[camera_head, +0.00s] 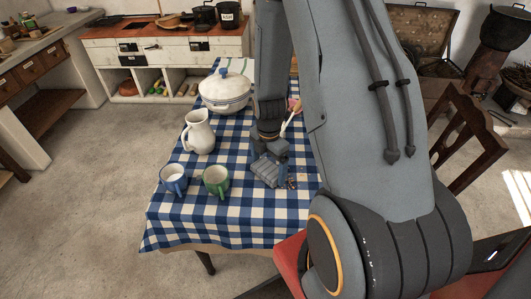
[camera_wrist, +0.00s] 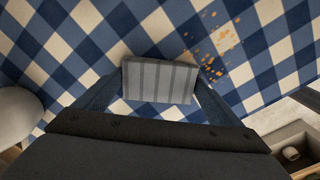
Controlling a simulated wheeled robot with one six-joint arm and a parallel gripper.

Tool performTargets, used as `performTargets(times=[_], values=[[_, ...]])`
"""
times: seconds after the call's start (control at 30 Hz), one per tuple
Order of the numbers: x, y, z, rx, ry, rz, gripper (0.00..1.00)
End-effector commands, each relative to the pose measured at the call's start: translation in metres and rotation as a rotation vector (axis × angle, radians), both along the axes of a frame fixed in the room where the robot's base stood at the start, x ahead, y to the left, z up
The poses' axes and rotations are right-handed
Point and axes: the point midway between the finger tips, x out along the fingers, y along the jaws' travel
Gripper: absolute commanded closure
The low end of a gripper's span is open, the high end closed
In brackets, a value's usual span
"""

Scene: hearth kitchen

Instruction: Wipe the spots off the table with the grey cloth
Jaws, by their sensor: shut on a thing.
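My gripper (camera_head: 269,158) is low over the table (camera_head: 180,225), which has a blue and white checked cover. It is shut on the grey cloth (camera_head: 265,172), a small striped pad. In the wrist view the grey cloth (camera_wrist: 160,82) sits between my two fingers, at or close above the checked surface; I cannot tell if it touches. Orange-brown spots (camera_wrist: 222,40) lie beyond and to the right of the cloth in the wrist view. In the head view small dark reddish spots (camera_head: 292,183) show just right of the cloth. My arm hides part of the table's right side.
A blue mug (camera_head: 173,180) and a green mug (camera_head: 216,181) stand left of the cloth. A white pitcher (camera_head: 199,132) and a lidded white pot (camera_head: 225,92) stand farther back. A wooden chair (camera_head: 470,140) is at the right. The table's front part is clear.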

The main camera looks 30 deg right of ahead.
Motion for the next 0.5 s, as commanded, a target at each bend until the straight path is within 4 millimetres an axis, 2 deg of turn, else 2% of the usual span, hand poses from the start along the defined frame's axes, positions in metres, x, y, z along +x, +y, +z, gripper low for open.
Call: performTargets(times=[0.17,0.5], values=[[0.000,0.001,0.032,-0.001,-0.004,0.001,0.35],[0.000,0.002,0.060,0.000,-0.002,0.004,0.35]])
